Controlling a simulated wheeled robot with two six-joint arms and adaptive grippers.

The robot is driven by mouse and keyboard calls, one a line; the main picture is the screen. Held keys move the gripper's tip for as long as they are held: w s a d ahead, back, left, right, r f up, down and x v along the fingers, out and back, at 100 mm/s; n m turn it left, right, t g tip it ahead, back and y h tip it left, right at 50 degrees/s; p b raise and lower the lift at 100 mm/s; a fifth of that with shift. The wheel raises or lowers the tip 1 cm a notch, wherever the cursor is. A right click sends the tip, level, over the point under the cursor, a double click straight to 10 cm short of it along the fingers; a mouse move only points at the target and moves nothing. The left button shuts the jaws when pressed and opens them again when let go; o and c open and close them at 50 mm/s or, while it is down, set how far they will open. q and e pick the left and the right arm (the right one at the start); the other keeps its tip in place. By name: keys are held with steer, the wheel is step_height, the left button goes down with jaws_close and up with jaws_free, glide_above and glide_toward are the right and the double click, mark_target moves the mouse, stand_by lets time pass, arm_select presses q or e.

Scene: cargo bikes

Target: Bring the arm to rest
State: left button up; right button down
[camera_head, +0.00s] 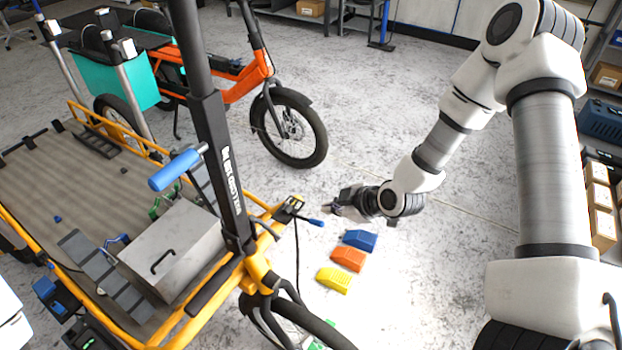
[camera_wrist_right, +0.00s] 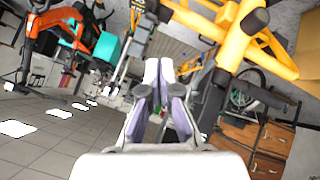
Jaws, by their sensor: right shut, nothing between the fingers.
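My right arm (camera_head: 545,160) reaches in from the right in the head view, with its wrist bent toward the bike. My right gripper (camera_head: 338,206) is shut and empty, in the air near the front of the yellow cargo bike (camera_head: 256,272). In the wrist view the fingers of the right gripper (camera_wrist_right: 158,100) are close together with no object held, and yellow bike frame (camera_wrist_right: 236,40) shows beyond them. The blue-ended lever (camera_head: 316,222) on the bike is just left of and below the gripper in the head view. My left gripper is not in view.
Blue (camera_head: 360,240), orange (camera_head: 348,258) and yellow (camera_head: 333,280) wedge blocks lie on the floor below the gripper. A grey box (camera_head: 175,248) sits on the cargo deck. An orange bike (camera_head: 262,85) stands behind. Shelves line the right. Floor between the orange bike and my arm is clear.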

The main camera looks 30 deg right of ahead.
steer(key=shift+s, duration=0.1)
steer(key=s+a+f+g+p, duration=0.1)
steer(key=s+a+f+g, duration=0.2)
steer(key=s+f, duration=0.35)
steer(key=s+a+f+g+p, duration=0.1)
steer(key=s+a+f+g, duration=0.2)
steer(key=s+f, duration=0.3)
steer(key=s+f+m+g+h, duration=0.2)
steer(key=s+m+h, duration=0.1)
steer(key=s+m, duration=0.8)
steer(key=shift+s+d+g+h, duration=0.3)
steer(key=shift+s+d+g, duration=0.1)
steer(key=shift+s, duration=0.25)
steer(key=shift+f, duration=0.1)
